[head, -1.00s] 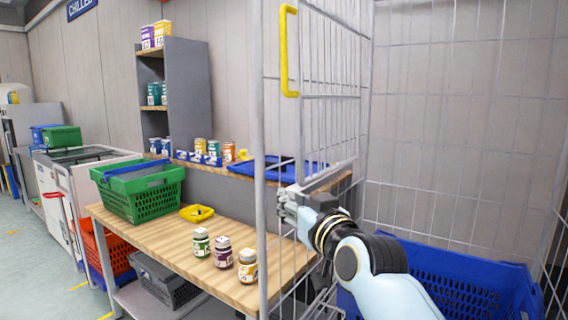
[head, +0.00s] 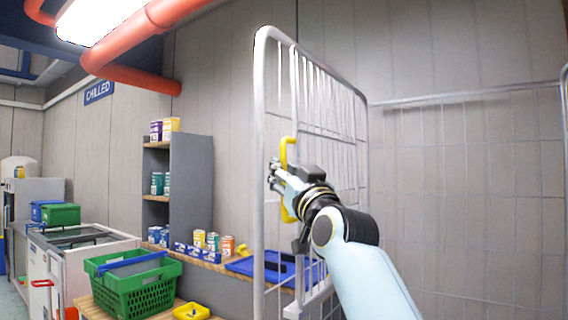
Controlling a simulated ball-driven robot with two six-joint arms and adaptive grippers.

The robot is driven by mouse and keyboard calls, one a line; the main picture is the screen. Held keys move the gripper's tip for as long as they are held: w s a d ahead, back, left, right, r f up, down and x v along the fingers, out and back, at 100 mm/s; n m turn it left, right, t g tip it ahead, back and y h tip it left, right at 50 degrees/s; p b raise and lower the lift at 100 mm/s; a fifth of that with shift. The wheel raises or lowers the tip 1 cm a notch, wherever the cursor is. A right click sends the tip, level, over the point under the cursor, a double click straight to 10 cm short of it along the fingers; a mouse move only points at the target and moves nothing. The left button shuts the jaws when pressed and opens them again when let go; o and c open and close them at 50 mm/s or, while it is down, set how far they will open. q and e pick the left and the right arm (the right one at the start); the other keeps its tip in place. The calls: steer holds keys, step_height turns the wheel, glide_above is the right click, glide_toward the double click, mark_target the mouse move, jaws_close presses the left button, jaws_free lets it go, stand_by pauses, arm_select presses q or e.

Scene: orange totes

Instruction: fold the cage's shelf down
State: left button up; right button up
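The cage's shelf (head: 328,150) is a pale wire panel standing upright along the left side of the wire cage (head: 258,190). A yellow handle (head: 290,147) is on its near edge. My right gripper (head: 274,175) is at the middle of this handle and hides part of it. Its fingertips reach a little past the handle to the left. I cannot tell whether the fingers are closed around it. The shelf's lower edge (head: 310,298) shows at the bottom of the view, partly beside my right arm. My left gripper is not in view.
Left of the cage, a green basket (head: 135,292) and a small yellow tray (head: 191,311) stand on a wooden bench. A blue tray (head: 262,268) lies behind the cage's side. A grey shelf unit (head: 190,185) holds cans and boxes. The cage's wire back (head: 470,190) is at the right.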

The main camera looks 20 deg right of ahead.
steer(key=shift+w+r, duration=0.15)
steer(key=shift+w, duration=0.25)
steer(key=shift+c, duration=0.4)
steer(key=shift+a, duration=0.1)
jaws_close()
